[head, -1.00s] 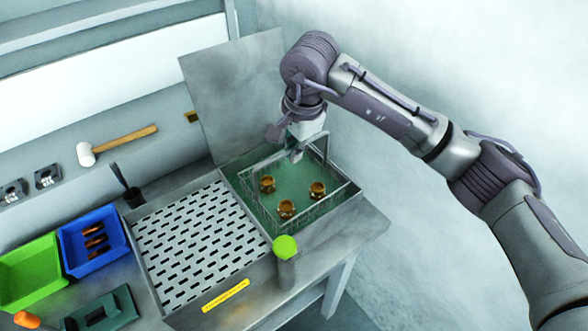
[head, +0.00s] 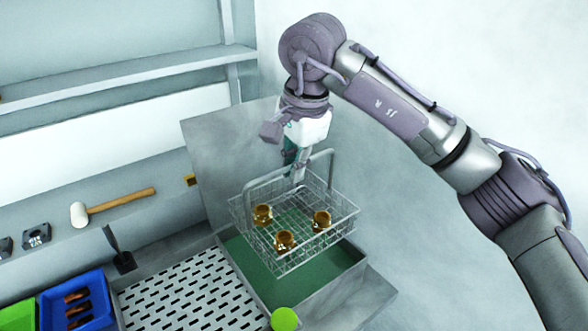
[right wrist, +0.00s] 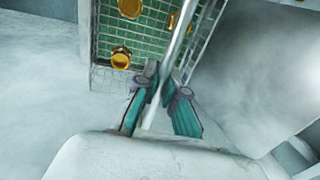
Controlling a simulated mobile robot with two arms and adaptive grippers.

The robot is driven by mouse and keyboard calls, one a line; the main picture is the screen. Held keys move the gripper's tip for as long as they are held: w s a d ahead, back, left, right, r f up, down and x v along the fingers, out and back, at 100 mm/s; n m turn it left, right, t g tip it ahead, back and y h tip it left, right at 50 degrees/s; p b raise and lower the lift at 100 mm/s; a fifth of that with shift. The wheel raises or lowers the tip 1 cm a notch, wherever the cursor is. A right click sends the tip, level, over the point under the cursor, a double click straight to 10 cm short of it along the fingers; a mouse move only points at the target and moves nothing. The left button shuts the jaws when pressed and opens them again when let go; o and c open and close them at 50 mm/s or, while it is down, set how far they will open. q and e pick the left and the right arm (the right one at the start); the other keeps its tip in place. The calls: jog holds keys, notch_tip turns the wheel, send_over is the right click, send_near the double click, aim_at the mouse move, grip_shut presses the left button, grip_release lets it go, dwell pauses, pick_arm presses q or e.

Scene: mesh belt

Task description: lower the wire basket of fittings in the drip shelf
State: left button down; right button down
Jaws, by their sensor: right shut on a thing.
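The wire basket (head: 330,236) hangs roughly level above the green-floored tank (head: 338,287). Three brass fittings (head: 284,240) lie inside it. My right gripper (head: 297,172) is shut on the bar of the basket's handle (head: 262,182), over the basket. The right wrist view shows both fingers (right wrist: 162,92) closed around the bar, with mesh and fittings (right wrist: 121,58) beyond. The drip shelf appears to be the white slotted plate (head: 185,300) left of the tank; it is bare, with its lower part cut off by the frame. My left gripper is not in view.
A grey upright panel (head: 205,150) stands behind the tank. A green-topped post (head: 284,319) stands at the front. A blue bin (head: 78,303) and a mallet (head: 115,205) are to the left.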

notch_tip(320, 180, down, 3)
jog(key=b, duration=0.2)
jog(key=shift+f+b, duration=0.2)
jog(key=shift+b, duration=0.1)
dwell(0.3)
jog(key=s+a, duration=0.6)
jog(key=a, duration=0.3)
jog(key=s+a, duration=0.7)
jog(key=a, duration=0.3)
jog(key=shift+a, duration=0.3)
dwell(0.7)
jog(key=shift+d+r, duration=0.1)
dwell(0.7)
